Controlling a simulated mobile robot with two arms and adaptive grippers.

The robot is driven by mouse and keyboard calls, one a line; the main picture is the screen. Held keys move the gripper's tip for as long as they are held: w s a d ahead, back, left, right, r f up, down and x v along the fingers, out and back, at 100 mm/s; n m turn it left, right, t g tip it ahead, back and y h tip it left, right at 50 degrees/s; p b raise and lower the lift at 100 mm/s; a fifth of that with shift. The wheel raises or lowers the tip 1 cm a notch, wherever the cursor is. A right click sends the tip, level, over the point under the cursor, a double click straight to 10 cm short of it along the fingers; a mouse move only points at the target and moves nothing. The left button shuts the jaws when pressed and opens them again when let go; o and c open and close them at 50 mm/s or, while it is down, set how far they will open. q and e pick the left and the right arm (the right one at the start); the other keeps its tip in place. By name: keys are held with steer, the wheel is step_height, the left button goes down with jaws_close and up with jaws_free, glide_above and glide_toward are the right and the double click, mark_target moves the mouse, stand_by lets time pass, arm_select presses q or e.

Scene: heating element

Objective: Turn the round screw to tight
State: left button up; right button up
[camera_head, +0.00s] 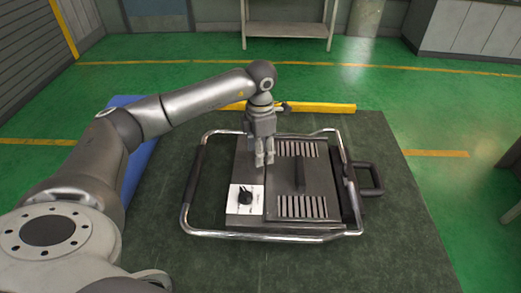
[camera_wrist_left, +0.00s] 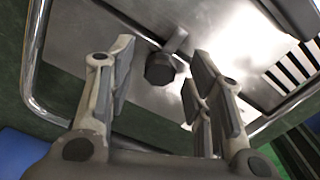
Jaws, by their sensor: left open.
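A dark round knob-like screw (camera_wrist_left: 160,68) shows in the left wrist view, on a grey metal surface with a short bar behind it. It lies between my left gripper's fingers (camera_wrist_left: 164,82) in the picture, with clear gaps on both sides. In the head view, my left gripper (camera_head: 264,160) points down above the heating element unit (camera_head: 240,163), left of its middle. The gripper is open and empty.
A metal tube frame (camera_head: 186,205) surrounds the unit, with a black handle (camera_head: 372,180) at right. The unit's top has vent slots (camera_head: 302,207) and a raised bar (camera_head: 299,172). A yellow bar (camera_head: 320,108) lies behind it. The dark mat (camera_head: 400,230) is clear at right.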

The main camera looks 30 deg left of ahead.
arm_select(q)
step_height(320, 180, up, 12)
steer(key=shift+f, duration=0.15)
stand_by(0.6)
